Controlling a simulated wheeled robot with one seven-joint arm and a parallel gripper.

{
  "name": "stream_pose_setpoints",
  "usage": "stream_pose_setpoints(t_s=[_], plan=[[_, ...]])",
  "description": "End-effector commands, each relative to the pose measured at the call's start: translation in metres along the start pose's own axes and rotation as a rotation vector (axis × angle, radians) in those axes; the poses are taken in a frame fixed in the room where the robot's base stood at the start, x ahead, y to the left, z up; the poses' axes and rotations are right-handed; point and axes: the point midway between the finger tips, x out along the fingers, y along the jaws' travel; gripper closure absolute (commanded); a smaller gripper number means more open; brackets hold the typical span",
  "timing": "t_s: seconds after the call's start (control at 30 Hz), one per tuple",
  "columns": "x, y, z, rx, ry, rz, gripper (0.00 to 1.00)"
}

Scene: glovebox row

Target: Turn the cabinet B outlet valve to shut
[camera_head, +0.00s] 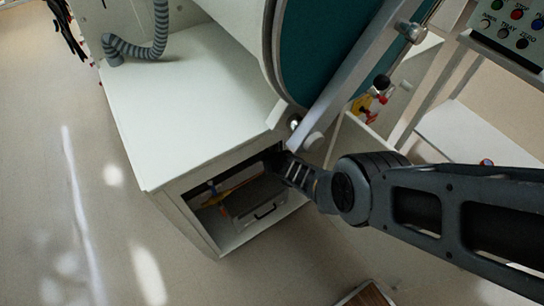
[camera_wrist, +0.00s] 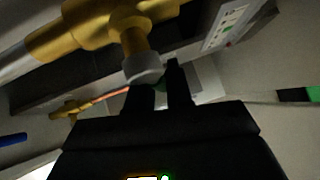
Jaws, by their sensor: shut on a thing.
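In the wrist view a brass valve (camera_wrist: 105,30) with a stem and a pale grey collar (camera_wrist: 143,68) fills the top left, very close. My gripper (camera_wrist: 160,82) is just below the collar. Its two dark fingers are close together on a small part with a dark green tint, which seems to be the valve's handle. Most of that part is hidden between the fingers, so its turn angle cannot be told. In the head view my gripper (camera_head: 280,163) reaches into the shadowed opening of a white cabinet (camera_head: 180,90); the held valve is not clear there.
A dark box with a handle (camera_head: 254,200) sits inside the opening, beside a brass pipe with a blue part (camera_head: 212,188). The wrist view shows another brass fitting (camera_wrist: 70,108) with an orange strip. The opening's frame is close around my arm. The floor (camera_head: 60,200) at left is clear.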

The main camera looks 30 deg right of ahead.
Motion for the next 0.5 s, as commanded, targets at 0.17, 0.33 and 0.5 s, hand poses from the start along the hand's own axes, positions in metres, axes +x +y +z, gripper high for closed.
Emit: stream_pose_setpoints(t_s=[0.17, 0.33, 0.5], plan=[[-0.0009, 0.0007, -0.001, 0.006, 0.003, 0.005, 1.0], [-0.001, 0.0011, -0.0011, 0.005, 0.003, 0.006, 1.0], [-0.0011, 0.0013, -0.0011, 0.004, 0.003, 0.006, 0.72]])
